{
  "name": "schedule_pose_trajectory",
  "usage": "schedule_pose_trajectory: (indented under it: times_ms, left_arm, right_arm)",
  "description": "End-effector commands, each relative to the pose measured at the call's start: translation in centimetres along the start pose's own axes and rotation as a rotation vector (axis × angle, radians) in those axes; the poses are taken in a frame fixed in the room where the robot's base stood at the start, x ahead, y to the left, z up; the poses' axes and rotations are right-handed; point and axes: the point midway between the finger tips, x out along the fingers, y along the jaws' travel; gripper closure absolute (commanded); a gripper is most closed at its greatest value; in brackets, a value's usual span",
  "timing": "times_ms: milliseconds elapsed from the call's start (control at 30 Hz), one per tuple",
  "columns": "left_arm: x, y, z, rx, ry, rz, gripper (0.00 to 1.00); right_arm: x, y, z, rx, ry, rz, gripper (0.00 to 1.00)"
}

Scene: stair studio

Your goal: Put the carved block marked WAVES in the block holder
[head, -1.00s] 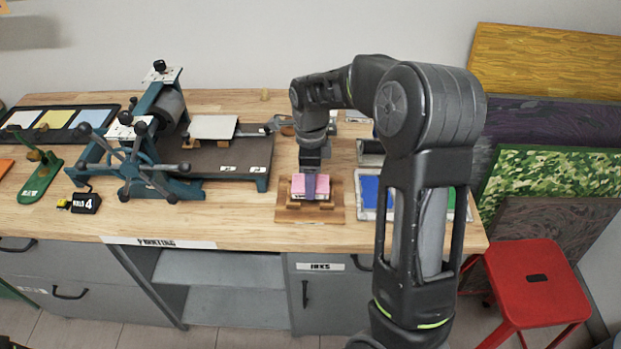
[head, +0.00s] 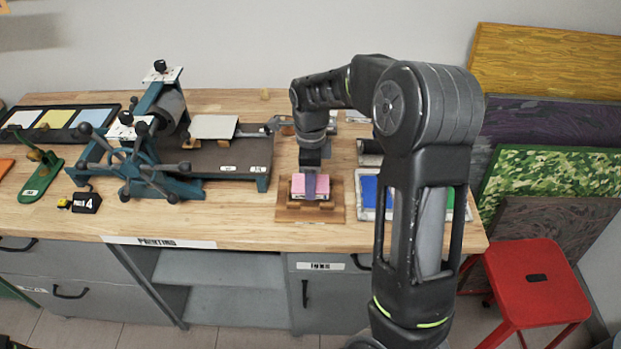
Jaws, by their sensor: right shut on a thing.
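A pink carved block (head: 322,183) sits at the wooden block holder (head: 289,212) on the right part of the bench. Any marking on the block is too small to read. My right gripper (head: 310,186) reaches down onto the block from above and is shut on it. The fingers hide the block's middle. I cannot tell whether the block rests fully in the holder or is just above it. My left gripper is not in view.
A blue printing press (head: 165,190) with a spoked wheel stands left of the holder. Ink trays, one blue (head: 369,191), lie right of it, partly behind my right arm. A green tool (head: 40,180) lies far left. A red stool (head: 537,285) stands at the right.

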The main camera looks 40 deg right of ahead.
Motion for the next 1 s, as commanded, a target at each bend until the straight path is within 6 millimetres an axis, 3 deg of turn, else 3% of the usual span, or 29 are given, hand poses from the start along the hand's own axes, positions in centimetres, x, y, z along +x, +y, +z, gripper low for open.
schedule_pose_trajectory:
  times_ms: [1000]
  left_arm:
    - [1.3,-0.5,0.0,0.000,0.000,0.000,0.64]
  right_arm:
    - [2.0,0.0,0.0,0.000,0.000,0.000,0.89]
